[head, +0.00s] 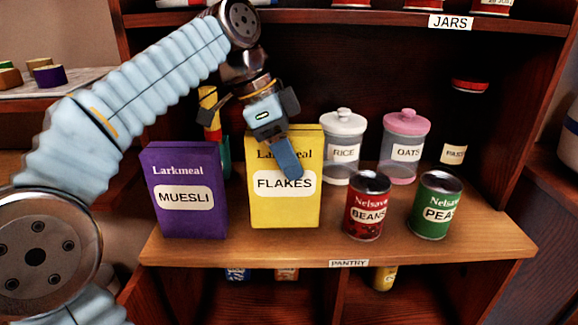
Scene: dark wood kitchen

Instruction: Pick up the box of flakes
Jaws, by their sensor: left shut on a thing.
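The box of flakes (286,209) is yellow, with a white label reading FLAKES, and stands upright on the pantry shelf (250,247). My left gripper (284,150) comes down from above and is shut on the top part of the box. One blue finger lies against the front face, covering part of the brand name. The other finger is hidden behind the box. I cannot tell whether the box's base touches the shelf. My right gripper is not in view.
A purple muesli box (187,193) stands close on the left. Cans of beans (366,208) and peas (436,207) stand to the right. Behind them are jars of rice (342,150) and oats (406,150). The upper jars shelf (330,17) overhangs at the back.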

